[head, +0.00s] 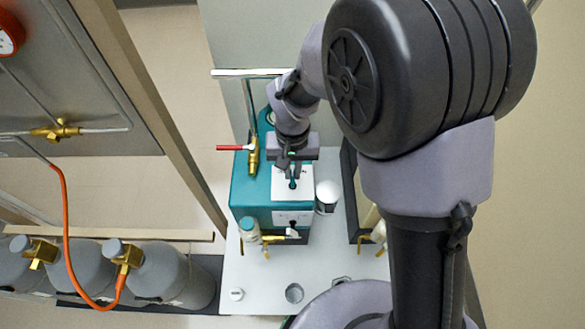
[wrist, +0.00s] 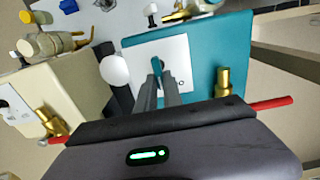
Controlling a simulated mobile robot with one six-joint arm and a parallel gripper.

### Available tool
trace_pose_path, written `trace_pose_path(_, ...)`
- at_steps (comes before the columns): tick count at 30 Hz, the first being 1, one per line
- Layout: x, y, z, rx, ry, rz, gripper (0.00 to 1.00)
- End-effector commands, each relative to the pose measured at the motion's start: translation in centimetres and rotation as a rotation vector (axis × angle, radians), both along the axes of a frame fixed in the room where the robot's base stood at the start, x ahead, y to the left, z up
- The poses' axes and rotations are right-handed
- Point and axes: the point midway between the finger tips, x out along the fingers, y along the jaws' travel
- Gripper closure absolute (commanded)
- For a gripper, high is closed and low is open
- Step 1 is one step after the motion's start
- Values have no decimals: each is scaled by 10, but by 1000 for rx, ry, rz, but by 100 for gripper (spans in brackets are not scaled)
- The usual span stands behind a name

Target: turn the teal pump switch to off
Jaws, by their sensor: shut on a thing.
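The teal pump (head: 250,190) stands on a pale board below my arm, and its teal casing also shows in the wrist view (wrist: 222,50). A white plate (head: 305,192) on its top carries the small teal switch (wrist: 157,66). My gripper (wrist: 158,76) points down at the plate and is shut on the switch, with one finger on each side. In the head view my gripper (head: 292,172) hides much of the switch. Its exact setting and most of the plate's lettering are hidden.
A brass valve with a red handle (head: 232,148) stands close left of my gripper. A white-topped cylinder (head: 328,192) is close on the right. Grey gas cylinders (head: 170,270) and an orange hose (head: 65,220) are at the lower left.

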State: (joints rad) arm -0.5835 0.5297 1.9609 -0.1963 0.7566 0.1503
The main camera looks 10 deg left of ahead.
Motion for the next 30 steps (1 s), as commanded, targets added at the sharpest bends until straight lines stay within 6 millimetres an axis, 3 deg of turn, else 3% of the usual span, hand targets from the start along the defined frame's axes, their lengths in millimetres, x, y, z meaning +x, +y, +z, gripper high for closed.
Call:
trace_pose_path(8, 0, 1, 1, 0, 0, 66, 100)
trace_pose_path(30, -3, 6, 1, 0, -1, 496, 100)
